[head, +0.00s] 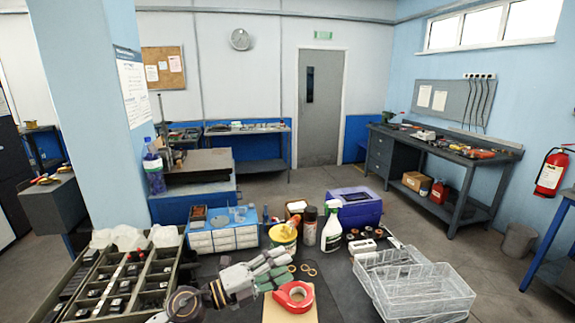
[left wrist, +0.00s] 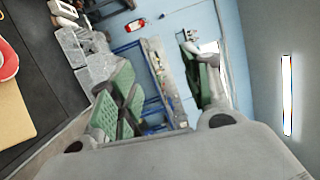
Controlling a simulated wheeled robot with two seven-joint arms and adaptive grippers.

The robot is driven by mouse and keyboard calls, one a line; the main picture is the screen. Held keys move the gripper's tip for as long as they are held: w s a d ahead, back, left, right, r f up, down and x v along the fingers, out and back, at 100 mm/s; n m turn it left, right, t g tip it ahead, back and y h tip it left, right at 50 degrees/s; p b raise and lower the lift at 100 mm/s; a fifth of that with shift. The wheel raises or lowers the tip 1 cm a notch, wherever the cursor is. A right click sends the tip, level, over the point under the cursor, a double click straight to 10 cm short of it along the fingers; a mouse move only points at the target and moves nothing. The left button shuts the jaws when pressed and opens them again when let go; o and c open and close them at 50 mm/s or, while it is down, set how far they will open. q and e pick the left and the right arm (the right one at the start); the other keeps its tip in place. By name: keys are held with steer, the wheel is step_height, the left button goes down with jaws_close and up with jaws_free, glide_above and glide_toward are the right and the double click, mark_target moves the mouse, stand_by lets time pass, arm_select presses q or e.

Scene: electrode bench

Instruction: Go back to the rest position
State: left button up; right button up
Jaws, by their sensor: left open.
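My left gripper (head: 272,268) is held above the front of the bench, its fingers pointing right in the head view. In the left wrist view its two green-padded fingers (left wrist: 158,68) stand apart with nothing between them. A red tape roll (head: 294,297) lies on a tan board (head: 276,312) just beside and below the gripper. The roll also shows at the left edge of the left wrist view (left wrist: 7,62). My right gripper is not in either view.
A divided parts tray (head: 160,268) stands at left, clear wire-like baskets (head: 425,292) at right. Behind the gripper are a white drawer box (head: 222,238), a yellow tub (head: 283,236), a spray bottle (head: 332,228) and a purple box (head: 357,207). Small rings (head: 309,270) lie near the fingers.

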arm_select(q)
steer(key=w+a+n+t+y, duration=0.3)
steer(key=a+n+t+y, duration=0.85)
steer(key=n, duration=0.85)
steer(key=s+a+f+n+g+y, duration=0.55)
steer(key=a+f+g+y, duration=0.2)
steer(key=f, duration=0.35)
steer(key=s+a+f+n+g+h, duration=0.1)
steer(key=s+f+n+g, duration=0.1)
steer(key=s+f+g, duration=0.6)
steer(key=s+f+n+g+h, duration=0.15)
steer(key=s+f, duration=0.35)
steer(key=s, duration=0.7)
step_height(320, 180, down, 33)
steer(key=s+g, duration=0.1)
steer(key=s, duration=0.2)
steer(key=s+a+f, duration=0.2)
steer(key=s+f, duration=0.8)
steer(key=s, duration=0.1)
steer(key=s+a+f+g, duration=0.1)
steer(key=s+a+f, duration=0.1)
steer(key=s+f, duration=0.7)
steer(key=shift+s+a+f, duration=0.15)
steer(key=shift+s+f, duration=0.25)
steer(key=shift+s, duration=0.5)
